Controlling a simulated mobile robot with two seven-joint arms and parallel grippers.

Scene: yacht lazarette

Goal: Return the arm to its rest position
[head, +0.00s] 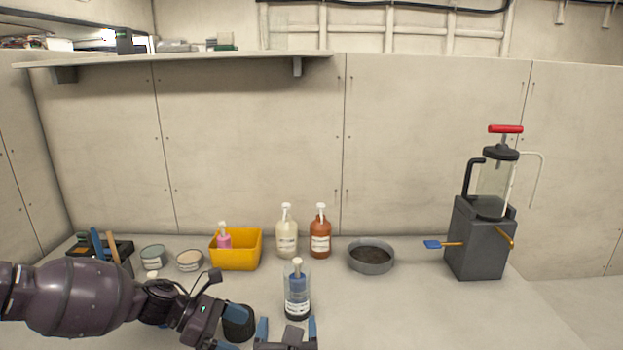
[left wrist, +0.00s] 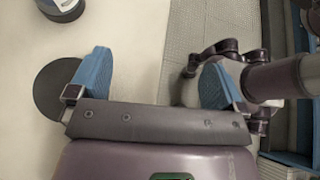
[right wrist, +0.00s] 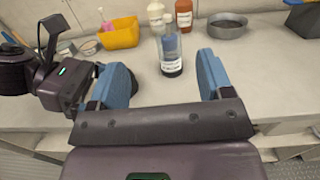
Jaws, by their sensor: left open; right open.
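My left arm (head: 85,298) reaches in from the left in the head view, low over the counter's front. My left gripper (left wrist: 157,68) is open and empty, its two blue fingers spread over the counter edge and the floor. My right gripper (head: 287,325) is open and empty at the bottom of the head view. Its spread fingers also show in the right wrist view (right wrist: 162,70). A clear pump bottle with blue content (head: 297,292) stands upright just beyond the right gripper; in the right wrist view a gap separates them.
A dark round object (head: 238,322) sits close to the left gripper. Behind stand a yellow bin (head: 237,251) with a pink bottle, cream (head: 287,235) and orange (head: 320,238) pump bottles, a grey dish (head: 371,257) and a pump unit (head: 478,240). The counter's front right is clear.

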